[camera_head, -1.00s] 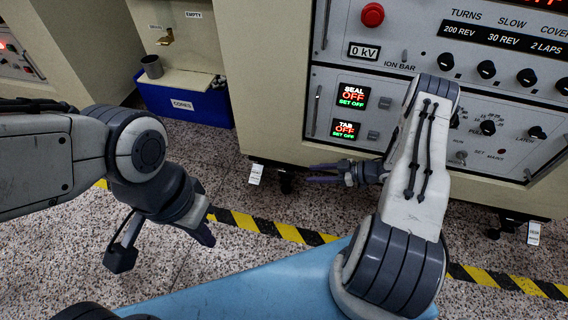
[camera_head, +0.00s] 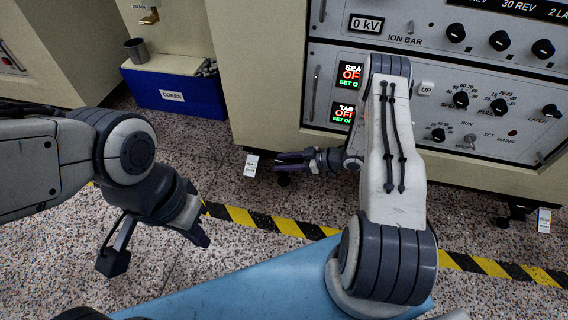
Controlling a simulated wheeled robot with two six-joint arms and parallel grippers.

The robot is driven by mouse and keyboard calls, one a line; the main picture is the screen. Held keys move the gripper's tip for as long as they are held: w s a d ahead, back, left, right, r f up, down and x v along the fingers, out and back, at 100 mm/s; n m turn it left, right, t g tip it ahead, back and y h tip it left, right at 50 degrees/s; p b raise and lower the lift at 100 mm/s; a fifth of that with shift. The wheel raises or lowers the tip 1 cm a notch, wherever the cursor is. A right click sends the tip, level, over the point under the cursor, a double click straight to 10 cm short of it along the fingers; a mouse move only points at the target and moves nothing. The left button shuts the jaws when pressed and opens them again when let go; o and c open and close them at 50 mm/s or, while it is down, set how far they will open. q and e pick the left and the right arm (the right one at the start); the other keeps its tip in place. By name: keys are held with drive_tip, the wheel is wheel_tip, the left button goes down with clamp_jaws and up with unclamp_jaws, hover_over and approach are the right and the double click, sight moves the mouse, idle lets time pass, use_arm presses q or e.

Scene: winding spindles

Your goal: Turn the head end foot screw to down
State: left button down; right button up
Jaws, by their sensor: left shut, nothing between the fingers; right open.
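Two dark feet show under the cream cabinet's lower edge. The left foot (camera_head: 283,180) has a white tag (camera_head: 252,165) hanging beside it. The right foot (camera_head: 511,214) has a similar white tag (camera_head: 543,220). The tags' print is too small to read, so I cannot tell which foot is the head end. My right gripper (camera_head: 277,162) is open and empty, pointing left, just in front of the left foot and right of its tag. It partly covers the foot, and contact cannot be told. My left gripper (camera_head: 204,241) is shut and empty above the floor, lower left.
The cabinet's control panel (camera_head: 470,130) has knobs and switches, partly covered by my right arm. Yellow-black tape (camera_head: 262,220) crosses the open speckled floor.

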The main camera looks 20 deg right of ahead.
clamp_jaws()
drive_tip(key=shift+r, duration=0.1)
